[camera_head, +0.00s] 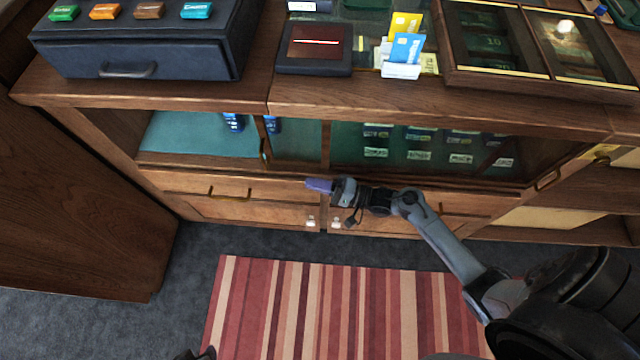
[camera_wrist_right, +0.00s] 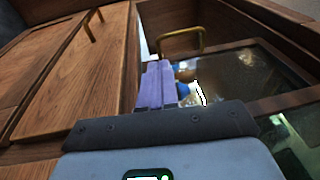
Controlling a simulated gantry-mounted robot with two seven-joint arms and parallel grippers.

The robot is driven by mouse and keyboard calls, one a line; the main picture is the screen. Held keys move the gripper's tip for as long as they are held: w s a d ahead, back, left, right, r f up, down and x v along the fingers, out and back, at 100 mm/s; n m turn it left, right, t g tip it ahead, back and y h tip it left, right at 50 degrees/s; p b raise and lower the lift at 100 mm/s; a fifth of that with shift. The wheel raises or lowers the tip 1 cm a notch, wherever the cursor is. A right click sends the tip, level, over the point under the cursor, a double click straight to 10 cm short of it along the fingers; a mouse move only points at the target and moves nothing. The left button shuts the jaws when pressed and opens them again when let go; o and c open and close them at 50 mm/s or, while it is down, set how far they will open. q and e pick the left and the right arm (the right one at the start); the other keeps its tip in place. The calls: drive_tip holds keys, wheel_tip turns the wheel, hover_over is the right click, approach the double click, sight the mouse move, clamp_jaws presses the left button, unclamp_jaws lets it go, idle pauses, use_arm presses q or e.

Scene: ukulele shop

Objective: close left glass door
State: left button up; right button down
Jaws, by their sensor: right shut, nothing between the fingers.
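The left glass door (camera_head: 297,144) is a dark-framed pane in the cabinet front. Its upright left edge stands near the middle of the cabinet, and the bay to its left (camera_head: 190,135) looks open. My right gripper (camera_head: 320,185) has purple fingers, shut and empty, pointing left just below the door's lower edge in the head view. The fingers also show in the right wrist view (camera_wrist_right: 157,85), close to a brass handle (camera_wrist_right: 180,42) and a glass pane (camera_wrist_right: 235,75). Whether they touch anything is unclear. My left gripper is not seen.
Wooden drawers with brass handles (camera_head: 230,192) lie below the glass. The counter above holds a dark blue case (camera_head: 150,40), a card holder (camera_head: 400,71) and a glass-topped display box (camera_head: 540,45). A wooden cabinet (camera_head: 80,190) stands left. A striped rug (camera_head: 300,310) covers open floor.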

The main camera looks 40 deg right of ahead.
drive_tip(key=b+x, duration=0.3)
drive_tip(key=x, duration=0.7)
drive_tip(key=shift+w, duration=0.2)
drive_tip(key=shift+a+r, duration=0.1)
